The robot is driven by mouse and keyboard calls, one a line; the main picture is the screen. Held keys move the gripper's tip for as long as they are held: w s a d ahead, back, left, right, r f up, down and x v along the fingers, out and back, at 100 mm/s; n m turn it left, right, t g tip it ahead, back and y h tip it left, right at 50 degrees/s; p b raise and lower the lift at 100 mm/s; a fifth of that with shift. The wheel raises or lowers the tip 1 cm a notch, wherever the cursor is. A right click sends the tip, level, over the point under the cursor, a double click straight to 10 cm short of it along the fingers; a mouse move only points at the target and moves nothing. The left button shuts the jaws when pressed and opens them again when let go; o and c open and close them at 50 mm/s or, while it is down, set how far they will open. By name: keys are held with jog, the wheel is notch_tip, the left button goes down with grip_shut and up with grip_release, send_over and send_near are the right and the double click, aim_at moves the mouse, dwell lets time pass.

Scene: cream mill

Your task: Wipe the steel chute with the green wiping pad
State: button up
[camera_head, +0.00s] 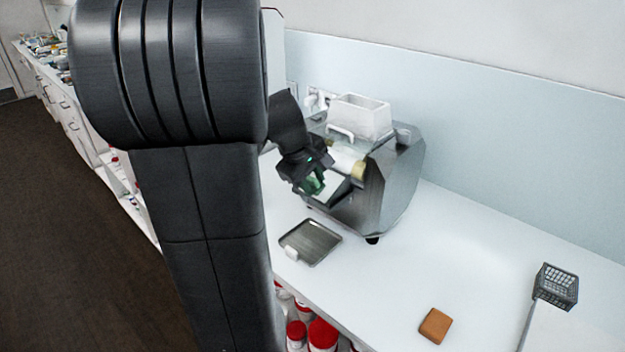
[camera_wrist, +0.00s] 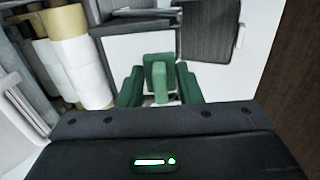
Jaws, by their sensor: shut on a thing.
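My gripper (camera_head: 309,180) is at the front of the steel mill, shut on the green wiping pad (camera_wrist: 158,70). In the wrist view the pad sits between the two green fingers. The pad shows only as a small green patch in the head view. The steel chute (camera_head: 336,188) slopes out below the mill's rollers, partly hidden by my gripper. In the wrist view its pale flat face (camera_wrist: 122,52) lies behind the pad. I cannot tell whether the pad touches it.
The mill (camera_head: 397,180) carries a white hopper (camera_head: 360,117) and pale rollers (camera_head: 347,163). A steel tray (camera_head: 311,242) lies in front of it. A brown block (camera_head: 435,325) and a dark wire basket (camera_head: 556,286) are to the right. The counter between is clear.

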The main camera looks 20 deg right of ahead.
jog(key=shift+w+d+f+b, duration=0.1)
jog(key=shift+d+f+b, duration=0.15)
jog(key=shift+f, duration=0.2)
jog(key=shift+r, duration=0.15)
